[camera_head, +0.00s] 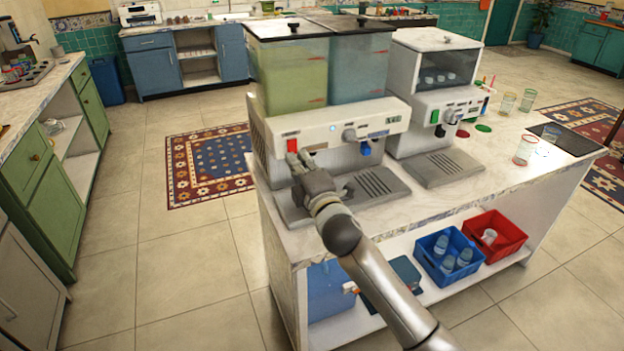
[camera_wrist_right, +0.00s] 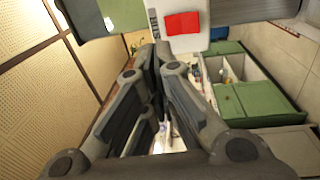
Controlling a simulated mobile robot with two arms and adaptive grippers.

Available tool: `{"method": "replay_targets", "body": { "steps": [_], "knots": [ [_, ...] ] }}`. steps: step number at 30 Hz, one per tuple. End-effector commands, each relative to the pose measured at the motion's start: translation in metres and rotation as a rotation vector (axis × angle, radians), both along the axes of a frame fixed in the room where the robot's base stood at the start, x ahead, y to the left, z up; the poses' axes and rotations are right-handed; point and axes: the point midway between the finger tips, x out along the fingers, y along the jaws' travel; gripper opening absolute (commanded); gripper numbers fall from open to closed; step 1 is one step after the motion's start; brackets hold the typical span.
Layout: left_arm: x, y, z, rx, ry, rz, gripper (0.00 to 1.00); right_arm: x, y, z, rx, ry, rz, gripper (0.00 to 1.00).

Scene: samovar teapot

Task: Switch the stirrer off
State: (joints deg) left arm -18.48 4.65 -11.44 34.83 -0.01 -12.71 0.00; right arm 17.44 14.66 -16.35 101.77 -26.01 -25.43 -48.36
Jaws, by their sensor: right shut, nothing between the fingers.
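A drink dispenser stands on the island counter, with a green-liquid tank (camera_head: 292,80) and a bluish tank (camera_head: 357,70) above a white front panel (camera_head: 325,133). A red switch (camera_head: 293,146) is at the left of this panel, and a red patch (camera_wrist_right: 183,22) shows on a white face in the right wrist view. My right gripper (camera_head: 298,159) is shut and empty, with its fingertips just below the red switch. In the wrist view the closed fingertips (camera_wrist_right: 154,52) are close to the white face; I cannot tell whether they touch. My left gripper is not in view.
A second white dispenser (camera_head: 436,105) stands to the right. Drip trays (camera_head: 375,182) jut out below the panel. Glasses (camera_head: 526,149) stand on the counter's right end. A blue crate (camera_head: 430,268) and red crate (camera_head: 515,237) are on the shelf below.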

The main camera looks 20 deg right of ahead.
Motion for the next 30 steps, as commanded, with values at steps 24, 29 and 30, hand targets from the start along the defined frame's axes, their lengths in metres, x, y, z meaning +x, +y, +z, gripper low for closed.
{"method": "replay_targets", "body": {
  "steps": [24, 29, 30],
  "knots": [
    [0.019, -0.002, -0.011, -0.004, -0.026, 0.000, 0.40, -0.078, -0.003, 0.009, -0.001, 0.000, 0.000, 0.00],
    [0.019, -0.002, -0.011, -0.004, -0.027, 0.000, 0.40, -0.078, -0.003, 0.009, -0.001, 0.000, 0.000, 0.00],
    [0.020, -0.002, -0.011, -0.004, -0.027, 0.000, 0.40, -0.078, -0.003, 0.009, -0.001, 0.000, 0.000, 0.00]
  ]
}}
